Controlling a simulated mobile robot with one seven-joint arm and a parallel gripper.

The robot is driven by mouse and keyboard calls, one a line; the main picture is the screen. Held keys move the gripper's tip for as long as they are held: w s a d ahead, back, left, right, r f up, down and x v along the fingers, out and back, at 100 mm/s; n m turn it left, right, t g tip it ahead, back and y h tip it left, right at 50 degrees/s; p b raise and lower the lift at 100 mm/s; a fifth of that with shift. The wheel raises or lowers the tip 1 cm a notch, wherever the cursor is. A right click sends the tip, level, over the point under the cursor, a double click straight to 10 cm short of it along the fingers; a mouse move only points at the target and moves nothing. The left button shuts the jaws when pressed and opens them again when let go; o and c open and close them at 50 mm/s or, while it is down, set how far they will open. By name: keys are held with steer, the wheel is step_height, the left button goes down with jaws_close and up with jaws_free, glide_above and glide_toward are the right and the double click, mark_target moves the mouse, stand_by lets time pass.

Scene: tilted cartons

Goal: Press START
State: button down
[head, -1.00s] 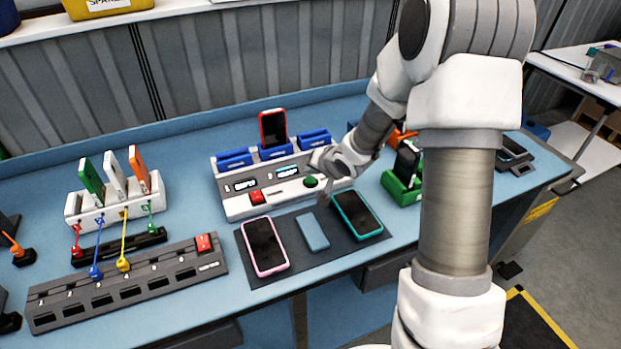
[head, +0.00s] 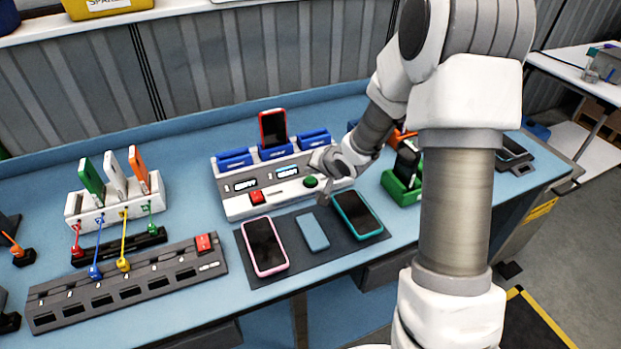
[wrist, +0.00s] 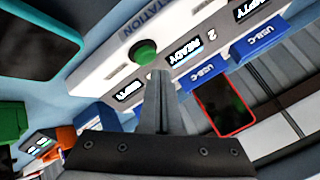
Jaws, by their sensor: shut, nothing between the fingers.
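The white charging station (head: 236,208) stands on the blue bench, with a green button (head: 311,182) and a red button (head: 257,197) on its front. No START lettering is readable on either button. A red-framed phone (head: 272,128) stands upright in the middle blue slot. My gripper (head: 322,194) is shut and empty, close by the green button in the head view. In the wrist view the shut fingers (wrist: 155,85) point at the green button (wrist: 145,52), with the tips just below it in the picture. I cannot tell whether they touch. A display beside it reads READY (wrist: 183,53).
A dark mat (head: 290,236) in front of the station holds a pink-framed phone (head: 265,245), a blue slab (head: 312,232) and a teal-framed phone (head: 358,215). A green stand (head: 401,188) is to the right. A grey strip (head: 130,283) lies front left.

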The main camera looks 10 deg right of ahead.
mark_target(312, 182)
steer(key=shift+f, duration=0.15)
steer(key=shift+f, duration=0.3)
steer(key=shift+f+b, duration=0.5)
steer(key=shift+b, duration=0.05)
stand_by(0.6)
steer(key=shift+r, duration=0.1)
steer(key=shift+r+p, duration=0.8)
steer(key=shift+p, duration=0.15)
step_height(312, 182, up, 5)
steer(key=p, duration=0.5)
stand_by(0.5)
